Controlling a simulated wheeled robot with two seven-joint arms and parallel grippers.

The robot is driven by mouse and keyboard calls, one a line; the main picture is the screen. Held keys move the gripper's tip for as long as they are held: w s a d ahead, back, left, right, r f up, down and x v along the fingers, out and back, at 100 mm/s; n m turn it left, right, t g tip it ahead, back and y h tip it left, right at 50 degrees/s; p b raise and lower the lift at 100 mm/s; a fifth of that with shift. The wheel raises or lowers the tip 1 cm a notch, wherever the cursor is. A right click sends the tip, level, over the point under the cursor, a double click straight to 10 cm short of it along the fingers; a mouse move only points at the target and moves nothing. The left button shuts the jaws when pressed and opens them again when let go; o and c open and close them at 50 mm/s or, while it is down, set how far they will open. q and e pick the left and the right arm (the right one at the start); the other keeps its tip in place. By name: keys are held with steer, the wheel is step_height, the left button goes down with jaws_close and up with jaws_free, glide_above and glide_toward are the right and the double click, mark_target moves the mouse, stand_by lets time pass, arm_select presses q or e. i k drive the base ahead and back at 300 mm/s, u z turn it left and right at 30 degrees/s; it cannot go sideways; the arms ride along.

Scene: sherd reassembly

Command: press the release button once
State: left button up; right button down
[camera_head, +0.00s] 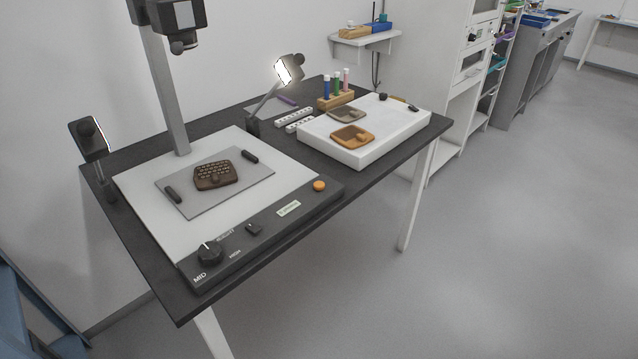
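The likely release button is an orange round button (319,186) at the right end of the dark front panel (232,262) of a copy stand. The panel also has a black knob (209,253) with MID and HIGH printed by it, a small black switch (254,229) and a pale label (288,208). A dark brown patterned sherd (215,174) lies on the grey plate (182,203) of the stand. Nothing touches or covers the orange button. Neither of my grippers is in view.
A camera (176,22) hangs on the stand's column (167,100). Lamps stand left (90,140) and behind (289,70). A white block (365,157) at right bears brown sherds (352,136). The dark table (150,285) has a clear front edge, with open floor beyond.

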mark_target(318, 185)
steer(key=k, duration=0.7)
steer(key=u, duration=0.6)
steer(key=i, duration=1)
steer(key=u, duration=0.15)
